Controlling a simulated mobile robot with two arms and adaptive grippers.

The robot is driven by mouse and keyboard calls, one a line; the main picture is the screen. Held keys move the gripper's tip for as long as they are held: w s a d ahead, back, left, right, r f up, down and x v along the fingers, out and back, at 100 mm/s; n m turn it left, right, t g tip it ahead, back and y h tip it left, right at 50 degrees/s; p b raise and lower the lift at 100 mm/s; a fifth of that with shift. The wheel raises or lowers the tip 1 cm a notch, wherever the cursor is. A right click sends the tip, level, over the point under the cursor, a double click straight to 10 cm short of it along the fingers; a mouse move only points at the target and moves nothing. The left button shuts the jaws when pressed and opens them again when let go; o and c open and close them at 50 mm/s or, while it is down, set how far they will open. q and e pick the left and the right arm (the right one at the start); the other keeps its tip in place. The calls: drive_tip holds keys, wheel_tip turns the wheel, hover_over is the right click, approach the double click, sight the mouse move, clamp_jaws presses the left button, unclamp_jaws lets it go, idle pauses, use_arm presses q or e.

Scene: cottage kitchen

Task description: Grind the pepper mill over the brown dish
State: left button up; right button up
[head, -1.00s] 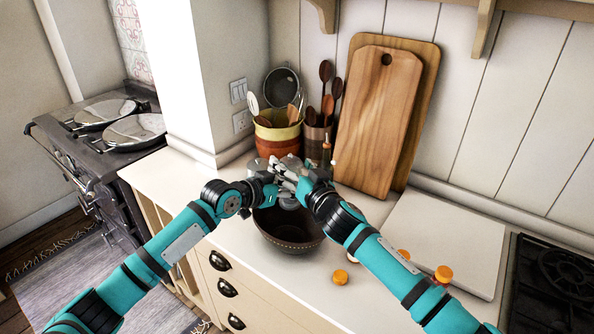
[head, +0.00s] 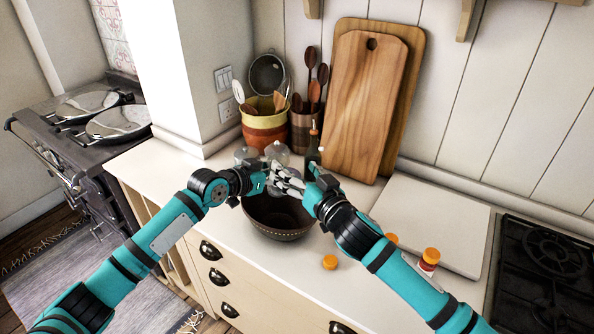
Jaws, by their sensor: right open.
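The brown dish (head: 281,229) stands on the counter below my two grippers, which hide part of its far side. My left gripper (head: 264,181) is above the dish's far left part; its fingers are too small and covered to read. My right gripper (head: 286,181) comes in from the right with its pale fingers spread, close against the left gripper. I cannot make out a pepper mill clearly; it may be hidden between the grippers. Clear glass jars (head: 277,152) stand just behind.
A dark bottle (head: 313,148) stands close behind my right gripper. Utensil crocks (head: 264,133) and cutting boards (head: 364,100) line the wall. An orange-capped jar (head: 429,262) and orange lid (head: 330,262) are by my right arm. The hob (head: 545,270) is far right.

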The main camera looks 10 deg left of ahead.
drive_tip(key=shift+w+r+n+y, duration=0.25)
drive_tip(key=shift+w+n+y, duration=0.25)
drive_tip(key=shift+w+y, duration=0.1)
drive_tip(key=n+g+y, duration=0.4)
drive_tip(key=n+g, duration=0.2)
drive_tip(key=g, duration=0.3)
approach(284, 153)
drive_tip(key=x, duration=0.7)
drive_tip(key=w+f+x, duration=0.1)
drive_tip(key=x, duration=0.2)
drive_tip(key=shift+w+a, duration=0.1)
drive_tip(key=c, duration=1.2)
